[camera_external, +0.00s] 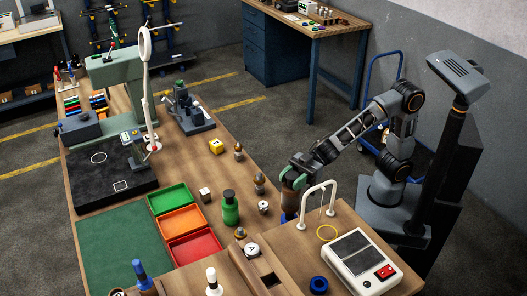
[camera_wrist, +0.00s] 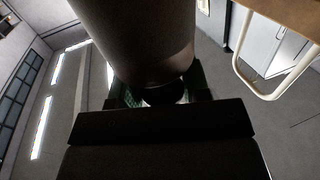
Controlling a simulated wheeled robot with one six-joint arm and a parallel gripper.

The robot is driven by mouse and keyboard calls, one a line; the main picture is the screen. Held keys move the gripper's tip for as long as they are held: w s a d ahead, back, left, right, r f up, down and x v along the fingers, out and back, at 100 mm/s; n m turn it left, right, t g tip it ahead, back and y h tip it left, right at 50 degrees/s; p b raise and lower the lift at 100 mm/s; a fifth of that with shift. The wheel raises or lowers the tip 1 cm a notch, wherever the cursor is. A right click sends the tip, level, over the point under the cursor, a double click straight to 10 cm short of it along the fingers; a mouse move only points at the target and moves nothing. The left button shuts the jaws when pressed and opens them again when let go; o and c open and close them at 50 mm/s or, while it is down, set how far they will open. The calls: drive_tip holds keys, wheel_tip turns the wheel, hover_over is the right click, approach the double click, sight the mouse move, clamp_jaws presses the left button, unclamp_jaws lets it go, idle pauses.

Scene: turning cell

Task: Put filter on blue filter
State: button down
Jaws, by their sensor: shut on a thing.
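A brown-grey cylinder (camera_external: 292,181), which looks like the filter, is at the end of my arm, in my gripper (camera_external: 298,168). In the wrist view the cylinder (camera_wrist: 135,40) fills the upper middle, and my gripper (camera_wrist: 163,97) is shut on its narrower dark end. A small blue thing (camera_external: 288,217) shows just below the held cylinder, beside the white arch, and may be the blue filter. Its lower part and any contact with the cylinder are unclear. A dark blue ring (camera_external: 319,285) lies near the front edge of the picture.
A white arch (camera_external: 302,205) stands right next to my gripper, close on its right. A green bottle (camera_external: 230,208), several small parts and coloured trays (camera_external: 181,222) lie left.

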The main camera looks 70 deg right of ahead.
drive_tip(key=shift+f, duration=0.2)
drive_tip(key=c, duration=0.6)
unclamp_jaws()
drive_tip(key=shift+r, duration=0.1)
